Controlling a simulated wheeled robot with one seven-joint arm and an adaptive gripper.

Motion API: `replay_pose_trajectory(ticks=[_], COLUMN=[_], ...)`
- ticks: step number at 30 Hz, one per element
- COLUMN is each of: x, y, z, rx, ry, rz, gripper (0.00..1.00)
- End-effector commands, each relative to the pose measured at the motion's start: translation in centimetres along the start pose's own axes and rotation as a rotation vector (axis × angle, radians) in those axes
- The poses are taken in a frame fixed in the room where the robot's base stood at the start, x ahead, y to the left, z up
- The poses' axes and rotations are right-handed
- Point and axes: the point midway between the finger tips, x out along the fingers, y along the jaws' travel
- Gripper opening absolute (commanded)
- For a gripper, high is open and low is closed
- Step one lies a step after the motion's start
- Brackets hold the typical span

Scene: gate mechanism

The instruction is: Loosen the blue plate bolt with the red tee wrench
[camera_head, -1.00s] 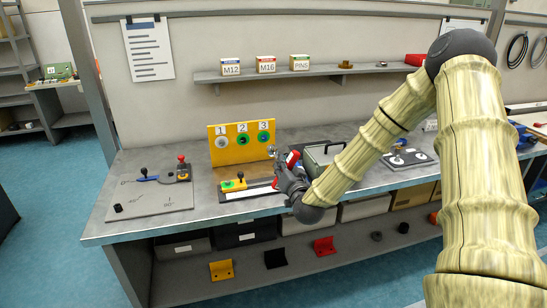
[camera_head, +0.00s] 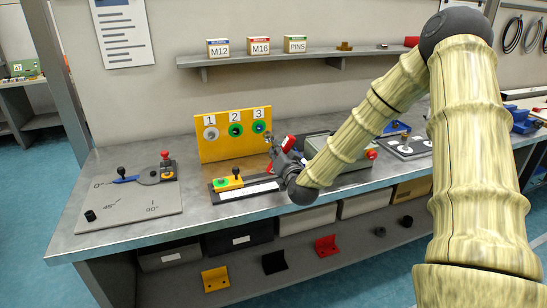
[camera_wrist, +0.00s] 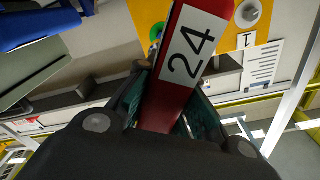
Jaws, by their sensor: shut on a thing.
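My gripper (camera_head: 282,160) is shut on the red tee wrench (camera_head: 289,143). In the wrist view the wrench (camera_wrist: 188,60) is a red bar with a white "24" label, running between the fingers. A yellow plate (camera_head: 222,148) stands upright on the bench with positions marked 1, 2 and 3. Position 1 has a grey bolt (camera_head: 211,134), position 2 a green one (camera_head: 235,130). The bolt at 3 (camera_head: 258,127) looks blue with some green. The wrench's front end is close to the plate's right edge, below and right of position 3. I cannot tell whether it touches a bolt.
A grey board with a blue lever (camera_head: 125,179) is at left. A shelf (camera_head: 300,59) with labelled boxes is above.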

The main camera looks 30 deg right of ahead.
Motion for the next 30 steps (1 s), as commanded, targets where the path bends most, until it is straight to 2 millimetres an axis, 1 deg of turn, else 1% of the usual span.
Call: replay_pose_trajectory(ticks=[1, 5, 16, 21, 30], x=[0.0, 0.4, 3.5, 4.5, 5.0], y=[0.1, 0.1, 0.2, 0.2, 0.2], z=[0.3, 0.4, 0.5, 0.5, 0.5], rx=[0.000, 0.000, -0.001, -0.001, 0.000], ry=[0.002, 0.002, 0.002, 0.003, 0.002], rz=[-0.001, -0.002, -0.002, -0.001, 0.000], gripper=[0.00, 0.00, 0.00, 0.00, 0.00])
